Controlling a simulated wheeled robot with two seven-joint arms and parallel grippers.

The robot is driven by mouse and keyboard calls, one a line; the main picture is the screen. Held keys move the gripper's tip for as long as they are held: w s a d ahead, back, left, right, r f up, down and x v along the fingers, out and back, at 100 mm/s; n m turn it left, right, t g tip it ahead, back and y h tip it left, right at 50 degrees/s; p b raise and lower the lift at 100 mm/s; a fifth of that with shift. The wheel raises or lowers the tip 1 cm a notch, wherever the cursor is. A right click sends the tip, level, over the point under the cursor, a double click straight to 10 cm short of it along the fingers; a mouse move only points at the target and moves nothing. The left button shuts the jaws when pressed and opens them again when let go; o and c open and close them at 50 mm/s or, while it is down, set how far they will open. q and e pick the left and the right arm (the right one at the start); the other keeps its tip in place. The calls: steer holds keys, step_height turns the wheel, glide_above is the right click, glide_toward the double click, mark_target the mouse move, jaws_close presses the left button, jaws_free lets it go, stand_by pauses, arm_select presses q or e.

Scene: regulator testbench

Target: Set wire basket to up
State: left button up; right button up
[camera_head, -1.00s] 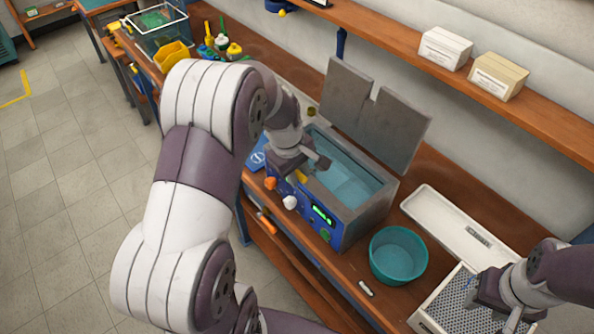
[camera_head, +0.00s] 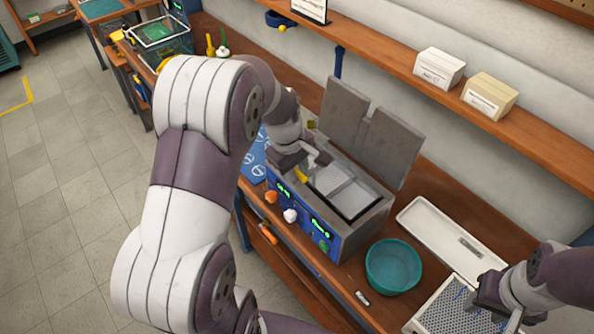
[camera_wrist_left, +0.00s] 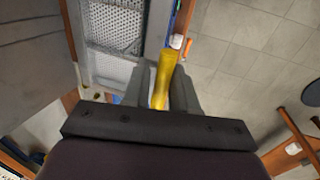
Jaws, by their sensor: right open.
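The wire basket (camera_head: 348,192) shows as grey mesh at the top of the open tank of the blue-and-grey bath (camera_head: 372,218), near rim height. Its mesh also shows in the left wrist view (camera_wrist_left: 115,28). A yellow handle (camera_head: 301,174) stands at the tank's front left. My left gripper (camera_head: 310,162) is at the handle; in the left wrist view its fingers lie on both sides of the yellow handle (camera_wrist_left: 163,78), closed on it. My right gripper (camera_head: 485,302) is open and empty above a white perforated tray (camera_head: 437,312) at lower right.
The bath's grey split lid (camera_head: 372,130) stands open behind the tank. A teal bowl (camera_head: 393,268) and a long white tray (camera_head: 450,232) are to its right. Boxes (camera_head: 440,67) sit on the shelf above. An orange-handled tool (camera_head: 268,233) is below the front edge.

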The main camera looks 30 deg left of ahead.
arm_select(q)
steer(key=shift+o, duration=0.3)
steer(key=shift+a, duration=0.1)
steer(key=shift+r, duration=0.15)
step_height(320, 180, up, 12)
steer(key=s, duration=0.2)
steer(key=shift+s+a+r, duration=0.15)
steer(key=shift+s+a, duration=0.05)
steer(key=shift+a, duration=0.25)
